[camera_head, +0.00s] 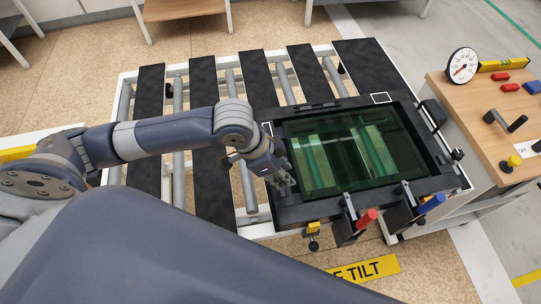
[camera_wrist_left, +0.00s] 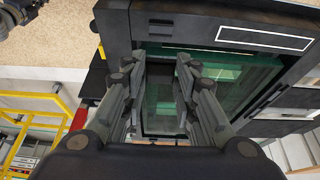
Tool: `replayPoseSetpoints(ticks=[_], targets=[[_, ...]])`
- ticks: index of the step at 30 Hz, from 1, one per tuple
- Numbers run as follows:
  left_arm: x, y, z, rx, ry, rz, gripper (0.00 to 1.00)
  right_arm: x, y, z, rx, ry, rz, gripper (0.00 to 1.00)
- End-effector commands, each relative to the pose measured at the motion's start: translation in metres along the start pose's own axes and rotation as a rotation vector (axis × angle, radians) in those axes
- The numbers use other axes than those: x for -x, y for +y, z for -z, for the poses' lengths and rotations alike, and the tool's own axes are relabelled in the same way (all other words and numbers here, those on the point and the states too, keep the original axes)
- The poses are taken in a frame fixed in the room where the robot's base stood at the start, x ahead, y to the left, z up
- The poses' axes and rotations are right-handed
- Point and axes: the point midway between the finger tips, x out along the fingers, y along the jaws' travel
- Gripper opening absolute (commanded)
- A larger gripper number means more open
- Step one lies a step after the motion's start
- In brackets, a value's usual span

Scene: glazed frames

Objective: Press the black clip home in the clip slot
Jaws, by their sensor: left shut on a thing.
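My left gripper (camera_head: 283,182) is low over the left edge of the black frame (camera_head: 345,104) around the green glass pane (camera_head: 350,155). In the left wrist view its two fingers (camera_wrist_left: 160,62) are close to a narrow dark piece (camera_wrist_left: 160,50), which I take for the black clip; it blends with the dark frame behind it. The gripper is shut on it. Whether the clip touches a slot is hidden. White outlined rectangles mark the frame's top edge (camera_head: 381,98) and left edge (camera_head: 267,128); I cannot tell which is the clip slot. My right gripper is not in view.
Red-handled (camera_head: 367,218) and blue-handled (camera_head: 431,204) toggle clamps stand along the frame's front edge. A yellow-topped knob (camera_head: 313,228) is left of them. A wooden bench (camera_head: 480,125) with a dial gauge (camera_head: 463,66) stands at right. Black slats (camera_head: 211,85) and rollers lie beneath my arm.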

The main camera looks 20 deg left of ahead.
Motion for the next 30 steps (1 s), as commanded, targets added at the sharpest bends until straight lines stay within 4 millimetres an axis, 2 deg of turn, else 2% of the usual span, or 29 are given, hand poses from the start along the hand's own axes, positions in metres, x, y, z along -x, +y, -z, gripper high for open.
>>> replayPoseSetpoints(ticks=[3,8,13,18,23,30], targets=[[-0.001,0.000,0.000,-0.001,0.000,0.000,0.08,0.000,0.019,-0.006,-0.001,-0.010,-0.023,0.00],[0.000,-0.001,0.000,0.001,-0.001,0.001,0.08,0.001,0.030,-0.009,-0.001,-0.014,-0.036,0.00],[0.001,-0.001,0.000,0.002,-0.001,0.001,0.08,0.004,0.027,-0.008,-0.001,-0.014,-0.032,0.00],[0.003,0.000,0.000,0.003,-0.001,0.001,0.08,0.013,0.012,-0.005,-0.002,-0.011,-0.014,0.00],[-0.012,0.000,-0.006,0.004,-0.001,0.000,0.08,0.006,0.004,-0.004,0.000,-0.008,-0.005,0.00],[-0.028,0.000,-0.013,0.003,-0.001,0.000,0.08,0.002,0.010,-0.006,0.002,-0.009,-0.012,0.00]])
